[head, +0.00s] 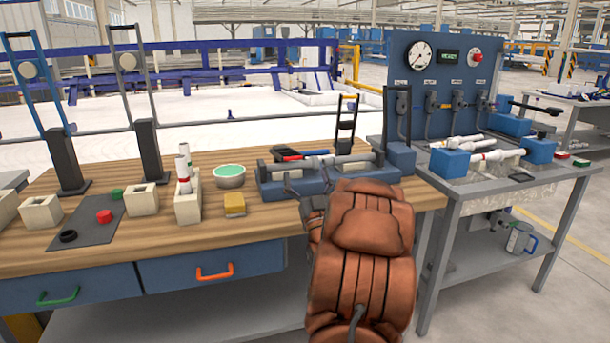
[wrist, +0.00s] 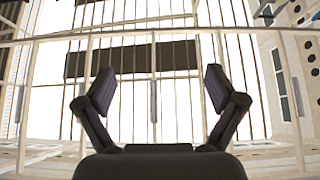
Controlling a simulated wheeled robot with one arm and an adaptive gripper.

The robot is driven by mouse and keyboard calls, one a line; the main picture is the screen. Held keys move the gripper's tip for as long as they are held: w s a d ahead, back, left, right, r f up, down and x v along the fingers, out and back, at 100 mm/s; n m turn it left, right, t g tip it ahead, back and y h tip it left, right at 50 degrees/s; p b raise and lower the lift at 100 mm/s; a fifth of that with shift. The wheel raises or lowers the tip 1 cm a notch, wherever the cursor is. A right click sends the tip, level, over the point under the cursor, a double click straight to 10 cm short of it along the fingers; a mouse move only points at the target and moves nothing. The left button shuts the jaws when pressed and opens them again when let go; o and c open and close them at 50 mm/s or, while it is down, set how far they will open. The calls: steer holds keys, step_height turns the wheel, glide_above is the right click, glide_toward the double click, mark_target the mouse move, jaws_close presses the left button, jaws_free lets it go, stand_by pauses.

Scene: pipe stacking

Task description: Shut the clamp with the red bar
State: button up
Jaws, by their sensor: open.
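A blue fixture (head: 292,187) stands at the right end of the wooden bench, with a grey pipe (head: 352,158) lying along it. A red bar (head: 293,157) shows low at the fixture's back left. It looks nearly flat, but it is too small to tell how its clamp stands. A black upright frame (head: 346,125) rises behind the fixture's middle. My brown arm stands in front of the fixture's right part and hides some of its front.
A green-topped bowl (head: 229,175), a yellow block (head: 234,204) and a holder with white pipes (head: 187,205) stand left of the fixture. A grey side table (head: 480,197) with a gauge panel (head: 440,75) is at right. Tall frames rise at left.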

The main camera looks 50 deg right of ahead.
steer(key=shift+w+d+b, duration=0.1)
steer(key=shift+w+b, duration=0.2)
steer(key=shift+b, duration=0.35)
steer(key=c, duration=0.5)
steer(key=shift+w+d+r+n+g+y+b, duration=0.15)
steer(key=shift+w+n+g+y+b, duration=0.3)
steer(key=shift+y+b, duration=0.6)
steer(key=c, duration=0.3)
steer(key=shift+w+d+r+g+b, duration=0.2)
steer(key=shift+r+g+b, duration=0.25)
steer(key=shift+b, duration=0.75)
steer(key=c, duration=0.3)
steer(key=shift+s+r+m+g+b, duration=0.1)
steer(key=shift+r+m+g+b, duration=0.15)
steer(key=shift+g+b, duration=0.25)
steer(key=c, duration=0.4)
steer(key=shift+r, duration=0.15)
jaws_close()
steer(key=w+d+b, duration=0.2)
steer(key=w+d, duration=0.3)
steer(key=w, duration=0.2)
steer(key=shift+w+d+f, duration=0.25)
steer(key=shift+d+f, duration=0.1)
steer(key=shift+f, duration=0.05)
